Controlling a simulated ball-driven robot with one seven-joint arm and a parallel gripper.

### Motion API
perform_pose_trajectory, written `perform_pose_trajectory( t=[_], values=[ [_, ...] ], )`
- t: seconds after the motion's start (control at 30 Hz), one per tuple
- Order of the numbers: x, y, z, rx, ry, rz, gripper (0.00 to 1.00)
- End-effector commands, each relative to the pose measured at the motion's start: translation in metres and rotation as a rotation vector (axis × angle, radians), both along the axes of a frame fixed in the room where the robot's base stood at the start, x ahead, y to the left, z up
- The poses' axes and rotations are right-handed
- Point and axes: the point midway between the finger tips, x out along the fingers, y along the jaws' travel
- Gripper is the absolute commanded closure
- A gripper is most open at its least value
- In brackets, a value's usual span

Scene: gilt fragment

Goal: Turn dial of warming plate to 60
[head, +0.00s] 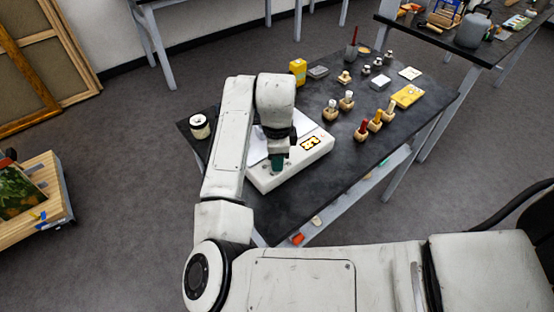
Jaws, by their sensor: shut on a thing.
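The warming plate (316,153) is a white box on the black table, with a pale flat top partly behind my arm. My gripper (277,167) points down at the front of the plate, left of the display. It is shut at the place of the dial; a small dark green part shows between or at the fingers. The dial itself is mostly hidden by the gripper, so its setting cannot be seen.
The black table (352,190) holds several small bottles in wooden holders, a yellow box (298,72), a yellow packet (408,96) and a white-and-black jar (200,127) at the left corner. The table's front right area is clear. A second table (440,38) stands behind right.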

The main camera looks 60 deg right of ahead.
Motion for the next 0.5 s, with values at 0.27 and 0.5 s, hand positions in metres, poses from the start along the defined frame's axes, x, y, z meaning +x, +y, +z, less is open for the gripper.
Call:
perform_pose_trajectory(
  t=[0.27,0.5],
  values=[
    [0.0017,0.0011,-0.0028,0.001,-0.003,-0.260,1.00],
    [0.0020,0.0010,-0.0027,0.001,-0.003,-0.488,1.00]
  ],
)
